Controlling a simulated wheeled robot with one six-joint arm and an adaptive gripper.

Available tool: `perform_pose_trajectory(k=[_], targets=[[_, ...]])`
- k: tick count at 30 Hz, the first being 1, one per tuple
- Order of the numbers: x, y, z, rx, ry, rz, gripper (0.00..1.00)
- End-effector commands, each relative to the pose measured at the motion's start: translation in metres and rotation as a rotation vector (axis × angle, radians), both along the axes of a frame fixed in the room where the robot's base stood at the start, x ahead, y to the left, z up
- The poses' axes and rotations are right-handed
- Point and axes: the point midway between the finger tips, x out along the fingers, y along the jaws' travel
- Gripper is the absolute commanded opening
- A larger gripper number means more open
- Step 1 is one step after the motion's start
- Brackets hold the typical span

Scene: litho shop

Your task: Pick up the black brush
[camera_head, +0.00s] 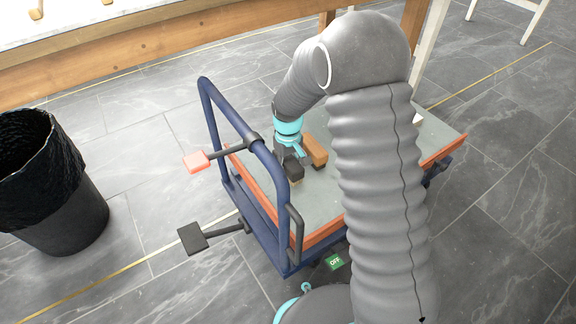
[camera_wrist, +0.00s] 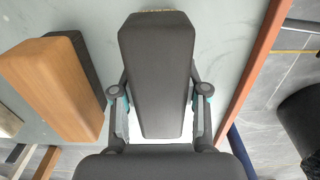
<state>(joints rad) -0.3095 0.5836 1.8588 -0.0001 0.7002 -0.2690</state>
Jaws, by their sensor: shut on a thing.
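The black brush (camera_wrist: 157,70) is a long dark block with tapered sides, and a thin light-brown edge shows at its far end. In the wrist view it lies between the two fingers of my gripper (camera_wrist: 158,92), which is shut on its sides. In the head view my gripper (camera_head: 284,156) is low over the cart deck, at the dark end of the brush (camera_head: 293,170). Whether the brush touches the deck or is just above it, I cannot tell.
A brown wooden block with a dark side (camera_head: 315,150) lies beside the brush on the grey deck (camera_head: 322,200) of an orange-edged cart. The cart's blue handle (camera_head: 240,128) rises at the left. A black bin (camera_head: 60,215) stands farther left. A wooden table (camera_head: 140,45) runs behind.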

Motion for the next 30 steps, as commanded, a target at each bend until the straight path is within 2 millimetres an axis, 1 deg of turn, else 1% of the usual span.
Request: perform_pose_trajectory(k=[5,9,11,18,21,27,30], targets=[[0.001,0.0,0.018,0.001,-0.004,0.0,0.06],[0.001,0.0,0.041,0.001,-0.004,0.0,0.06],[0.0,-0.013,0.047,0.001,-0.003,-0.004,0.06],[-0.005,-0.063,0.077,0.001,-0.003,-0.005,0.06],[-0.007,-0.081,0.087,0.001,-0.003,-0.005,0.06],[-0.01,-0.106,0.102,0.0,-0.002,-0.003,0.06],[-0.01,-0.112,0.105,0.0,-0.002,-0.001,0.06]])
